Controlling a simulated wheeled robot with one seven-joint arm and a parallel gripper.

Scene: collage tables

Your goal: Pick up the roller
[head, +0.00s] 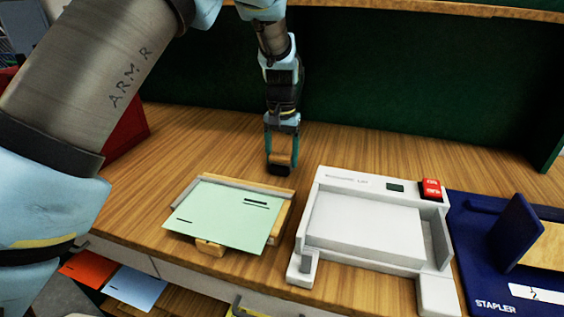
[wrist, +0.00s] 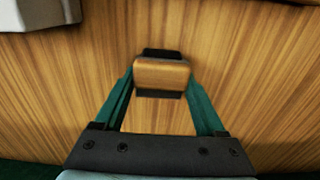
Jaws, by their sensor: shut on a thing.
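The roller (head: 280,162) has a wooden handle and a black lower part. It is at the back of the wooden table, between the green card and the white machine. My gripper (head: 281,157) points down and is shut on the roller. In the wrist view the roller (wrist: 161,73) sits between the green fingertips of my gripper (wrist: 160,80), with black showing at both sides of the wood. I cannot tell whether the roller touches the table.
A pale green card (head: 225,213) lies on a wooden holder to the left. A white machine (head: 366,222) with a red switch stands to the right, with a blue stapler (head: 480,245) beyond it. A dark green panel (head: 400,90) rises behind. Bare table (head: 200,145) lies left of my gripper.

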